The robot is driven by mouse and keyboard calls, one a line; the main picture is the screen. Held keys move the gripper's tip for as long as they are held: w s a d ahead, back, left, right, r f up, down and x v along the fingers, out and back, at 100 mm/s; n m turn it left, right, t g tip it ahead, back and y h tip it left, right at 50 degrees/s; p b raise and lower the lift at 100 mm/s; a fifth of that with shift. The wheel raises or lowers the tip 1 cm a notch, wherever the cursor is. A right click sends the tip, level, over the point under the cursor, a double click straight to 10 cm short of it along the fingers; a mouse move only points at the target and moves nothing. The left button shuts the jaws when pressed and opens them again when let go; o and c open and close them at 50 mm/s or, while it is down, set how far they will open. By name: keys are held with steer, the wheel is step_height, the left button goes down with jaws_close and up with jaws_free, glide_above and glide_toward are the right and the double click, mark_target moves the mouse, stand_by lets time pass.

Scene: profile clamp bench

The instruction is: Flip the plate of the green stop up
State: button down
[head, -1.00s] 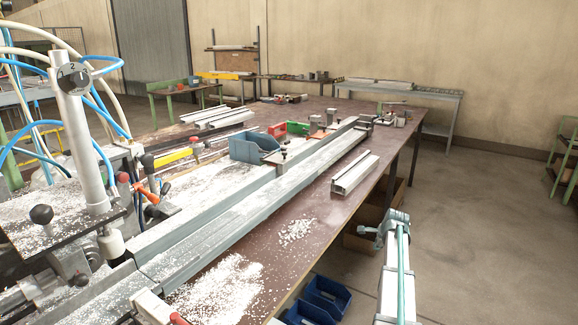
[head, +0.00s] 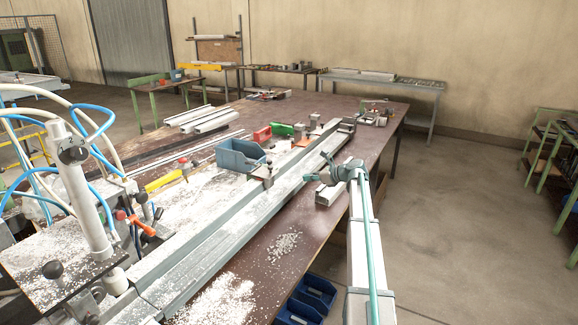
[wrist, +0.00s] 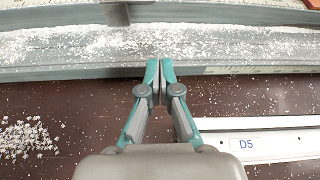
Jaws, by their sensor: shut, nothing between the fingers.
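My gripper (head: 312,178) is shut and empty above the bench's right side, near the long grey rail (head: 205,262). In the wrist view its teal fingertips (wrist: 160,72) meet in front of the rail's near edge, over the brown bench top. A small green block (head: 282,129) sits behind the rail, beside a red one; I cannot tell whether it is the green stop. A small stop-like fitting (head: 262,173) sits on the rail nearer to me, and its colour is unclear. No plate can be made out clearly.
A white profile labelled D5 (wrist: 255,143) lies on the bench right of my fingers. White chips (head: 225,298) cover parts of the bench and rail. A blue-grey bin (head: 240,157) stands behind the rail. Blue bins (head: 316,291) are below the bench's right edge.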

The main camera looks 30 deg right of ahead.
mark_target(264, 174)
steer(key=w+a, duration=0.1)
steer(key=a+r+y+p, duration=0.1)
steer(key=shift+w+a, duration=0.35)
steer(key=shift+a, duration=0.05)
steer(key=p+x, duration=0.2)
steer(key=x, duration=0.6)
steer(key=shift+w+a+r+p, duration=0.1)
steer(key=shift+w+a+p, duration=0.05)
steer(key=shift+w+p, duration=0.2)
steer(key=shift+w+a+f, duration=0.35)
steer(key=shift+w, duration=0.15)
steer(key=shift+r, duration=0.1)
